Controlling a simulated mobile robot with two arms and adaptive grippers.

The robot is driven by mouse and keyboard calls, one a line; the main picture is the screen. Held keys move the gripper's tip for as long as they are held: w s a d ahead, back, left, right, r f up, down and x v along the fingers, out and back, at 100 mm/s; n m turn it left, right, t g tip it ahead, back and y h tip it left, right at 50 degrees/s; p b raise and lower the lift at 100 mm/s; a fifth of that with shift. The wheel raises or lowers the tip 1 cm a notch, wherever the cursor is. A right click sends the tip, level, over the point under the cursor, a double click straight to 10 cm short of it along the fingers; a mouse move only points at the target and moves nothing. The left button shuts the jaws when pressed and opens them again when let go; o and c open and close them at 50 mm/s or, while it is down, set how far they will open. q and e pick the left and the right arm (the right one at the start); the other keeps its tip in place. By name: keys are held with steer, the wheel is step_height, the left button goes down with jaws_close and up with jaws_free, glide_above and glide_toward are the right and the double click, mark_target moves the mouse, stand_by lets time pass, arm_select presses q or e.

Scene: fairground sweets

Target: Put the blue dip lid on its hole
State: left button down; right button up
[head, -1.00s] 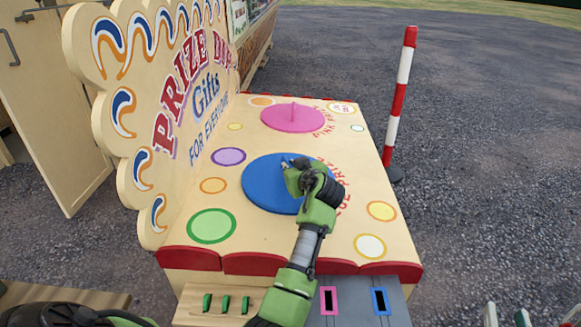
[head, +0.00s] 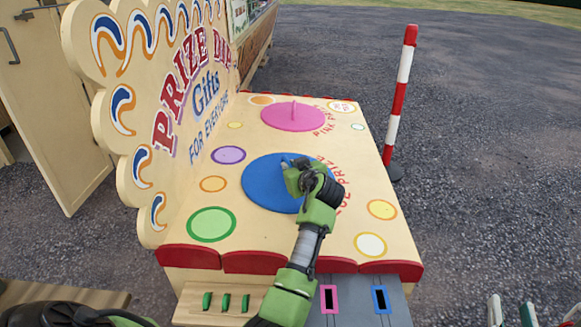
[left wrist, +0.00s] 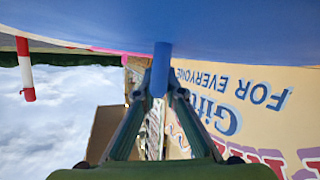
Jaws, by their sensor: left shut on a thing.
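The blue dip lid (head: 262,183) is a flat round disc, level over the front half of the cream prize-dip top (head: 270,240). Red lettering curves along its right side, partly behind my gripper. No hole shows beside the lid, and I cannot tell whether it is seated or slightly above the top. My left gripper (head: 290,168) is shut on the lid's upright blue handle. In the left wrist view the handle (left wrist: 161,70) stands between the fingers, with the lid's blue face (left wrist: 200,25) filling the upper edge. My right gripper is not in view.
A pink lid (head: 292,118) with a handle lies farther back on the same top. The "Prize Dip" signboard (head: 185,100) rises along the left side. A red-and-white post (head: 401,90) stands to the right. Pink and blue slots (head: 329,298) are at the front.

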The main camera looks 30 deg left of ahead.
mark_target(290, 165)
steer(key=shift+r, duration=0.1)
steer(key=shift+r, duration=0.3)
steer(key=shift+r+t, duration=0.15)
steer(key=shift+t, duration=0.15)
arm_select(q)
steer(key=c, duration=2)
jaws_free()
steer(key=shift+c, duration=0.2)
steer(key=shift+f, duration=0.1)
steer(key=shift+f, duration=0.1)
step_height(290, 165, up, 10)
steer(key=shift+r, duration=0.1)
